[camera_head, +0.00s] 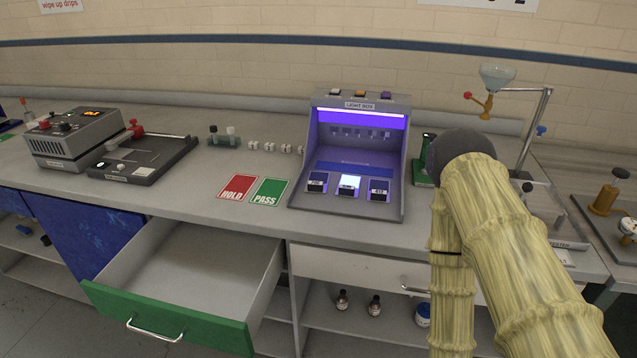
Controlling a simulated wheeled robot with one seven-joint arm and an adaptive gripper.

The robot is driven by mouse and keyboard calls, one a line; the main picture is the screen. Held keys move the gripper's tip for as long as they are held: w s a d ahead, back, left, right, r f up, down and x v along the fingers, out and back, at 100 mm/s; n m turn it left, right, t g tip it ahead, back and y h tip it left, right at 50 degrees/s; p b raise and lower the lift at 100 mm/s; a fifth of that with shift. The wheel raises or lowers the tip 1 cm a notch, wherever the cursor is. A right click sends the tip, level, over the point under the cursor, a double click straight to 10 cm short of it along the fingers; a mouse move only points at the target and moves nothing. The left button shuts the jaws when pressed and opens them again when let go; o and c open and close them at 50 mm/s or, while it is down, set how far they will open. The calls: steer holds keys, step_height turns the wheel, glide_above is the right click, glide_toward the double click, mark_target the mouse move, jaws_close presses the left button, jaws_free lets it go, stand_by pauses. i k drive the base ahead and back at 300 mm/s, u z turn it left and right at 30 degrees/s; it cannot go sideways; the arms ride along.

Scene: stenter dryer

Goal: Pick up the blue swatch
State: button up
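Three small labelled swatches lie in a row on the floor of the light box. The left one (317,182) is dark blue, the middle one (349,186) looks pale and brightly lit, and the right one (379,190) is dark blue. The violet light makes their true colours hard to tell, and their labels are too small to read surely. The light box (395,203) stands open at the front on the bench. My sleeved arm bends at the right of the view, right of the box. My gripper is not in view.
A red HOLD card (237,188) and a green PASS card (269,191) lie left of the box. An open, empty-looking drawer (190,320) juts out below the bench. A stand with a funnel (497,76) is behind my arm. Several white cubes (269,146) stand behind the cards.

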mark_target(348, 186)
steer(key=z, duration=2.25)
steer(key=k, duration=1.45)
steer(key=u, duration=1.9)
steer(key=i, duration=1)
steer(key=u, duration=0.05)
